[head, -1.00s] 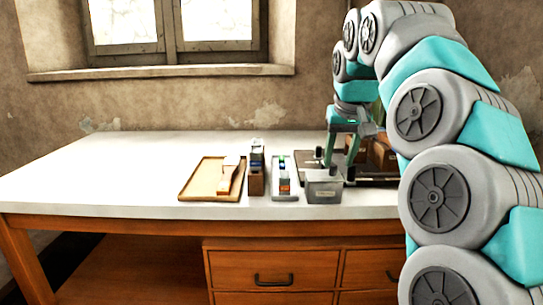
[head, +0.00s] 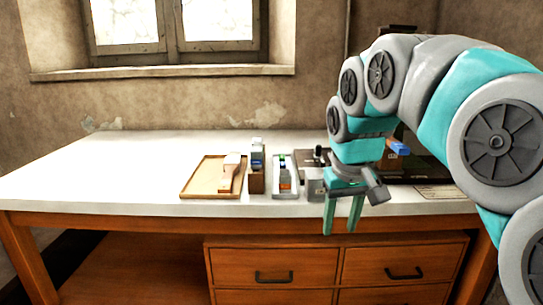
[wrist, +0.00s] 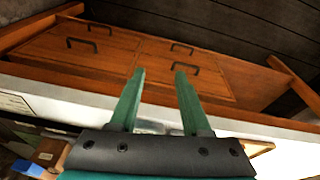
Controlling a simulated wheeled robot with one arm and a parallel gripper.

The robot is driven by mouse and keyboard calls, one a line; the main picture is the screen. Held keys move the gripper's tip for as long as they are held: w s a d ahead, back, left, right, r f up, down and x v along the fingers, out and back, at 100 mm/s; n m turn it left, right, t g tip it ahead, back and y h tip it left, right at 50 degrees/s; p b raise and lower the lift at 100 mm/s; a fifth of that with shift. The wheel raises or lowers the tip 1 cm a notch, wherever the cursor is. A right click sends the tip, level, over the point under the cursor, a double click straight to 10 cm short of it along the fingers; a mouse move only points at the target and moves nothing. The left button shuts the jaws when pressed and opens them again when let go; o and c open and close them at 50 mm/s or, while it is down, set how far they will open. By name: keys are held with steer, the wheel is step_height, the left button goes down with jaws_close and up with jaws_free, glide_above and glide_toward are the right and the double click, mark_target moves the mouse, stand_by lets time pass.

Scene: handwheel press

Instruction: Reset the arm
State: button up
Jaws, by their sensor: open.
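My gripper (head: 342,215) hangs in front of the table's front edge in the head view, its two green fingers pointing down. It is open and empty.
A wooden tray (head: 198,184) with a pale-handled item lies mid-table. Beside it stand a brown holder (head: 257,182) and a narrow grey tray (head: 285,192). A blue-topped thing (head: 398,147) shows behind my arm. The white tabletop (head: 100,180) is clear at left; drawers (head: 270,268) are below.

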steer(key=s+d+f+g, duration=0.1)
steer(key=s+f+g, duration=0.1)
steer(key=s+f, duration=0.8)
steer(key=s+f+m+g, duration=0.1)
steer(key=s+f+g, duration=0.1)
steer(key=s+f, duration=0.8)
steer(key=s, duration=0.7)
steer(key=shift+s+d+m, duration=0.3)
steer(key=shift+d, duration=0.1)
